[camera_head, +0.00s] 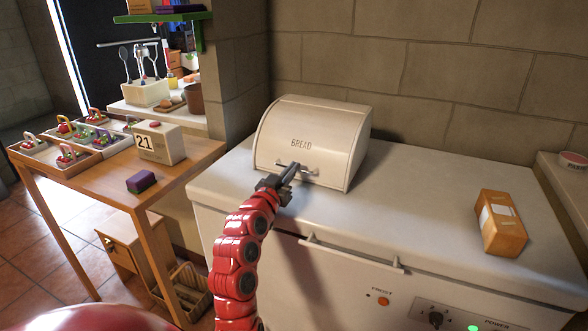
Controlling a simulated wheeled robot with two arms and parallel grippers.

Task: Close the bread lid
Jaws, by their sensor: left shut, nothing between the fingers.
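A cream bread box (325,117) with the word BREAD on its curved front lid (285,128) stands on the white chest freezer, against the stone wall. The lid looks down, with its front covering the opening; the lower edge is partly hidden by my gripper, so a small gap cannot be ruled out. A bar handle (311,171) is low on the lid. My left gripper (291,169) is shut and empty, its fingertips at the left part of the handle; whether they touch is unclear. My right gripper is out of view.
The freezer top (420,190) is clear between the bread box and an orange-brown box (501,222) on the right. A wooden table (95,190) on the left holds a calendar block (160,143), a purple block (141,181) and trays of small baskets.

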